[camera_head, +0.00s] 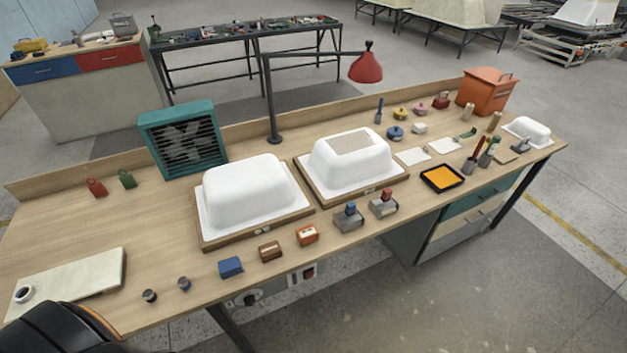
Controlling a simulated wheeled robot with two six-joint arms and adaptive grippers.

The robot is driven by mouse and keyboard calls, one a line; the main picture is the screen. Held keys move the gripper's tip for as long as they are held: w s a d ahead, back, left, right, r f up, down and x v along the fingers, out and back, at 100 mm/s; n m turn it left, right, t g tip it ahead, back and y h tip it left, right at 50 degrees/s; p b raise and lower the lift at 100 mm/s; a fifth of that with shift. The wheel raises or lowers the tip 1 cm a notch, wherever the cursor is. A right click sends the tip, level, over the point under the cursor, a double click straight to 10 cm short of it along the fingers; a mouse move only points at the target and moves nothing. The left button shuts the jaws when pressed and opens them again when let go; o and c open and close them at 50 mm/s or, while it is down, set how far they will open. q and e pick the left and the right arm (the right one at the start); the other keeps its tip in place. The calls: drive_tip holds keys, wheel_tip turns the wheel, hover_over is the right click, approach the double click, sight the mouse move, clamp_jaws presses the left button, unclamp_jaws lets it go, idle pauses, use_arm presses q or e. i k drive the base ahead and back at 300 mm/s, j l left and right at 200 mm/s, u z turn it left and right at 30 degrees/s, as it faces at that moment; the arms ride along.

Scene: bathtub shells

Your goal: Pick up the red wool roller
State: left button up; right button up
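I cannot tell for certain which thing is the red wool roller. A grey tool with a red top (383,203) lies near the front edge, right of centre, beside a similar grey tool with a blue top (349,216). A tool with a red handle (477,151) stands further right, next to one with a green handle (489,152). Neither of my grippers is in view, and nothing touches these tools. A black part of mine fills the bottom left corner.
Two white tub shells (254,190) (349,163) stand mid-bench on wooden bases. A red lamp (366,68), teal fan (183,140) and orange box (487,91) stand behind. Small blocks (270,251) and an orange tray (442,178) line the front.

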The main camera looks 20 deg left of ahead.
sight(387, 205)
drive_tip(key=i+l, duration=0.5)
drive_tip(key=l, duration=0.25)
drive_tip(key=i+l+u, duration=0.1)
drive_tip(key=l, duration=0.25)
drive_tip(key=i+l, duration=0.35)
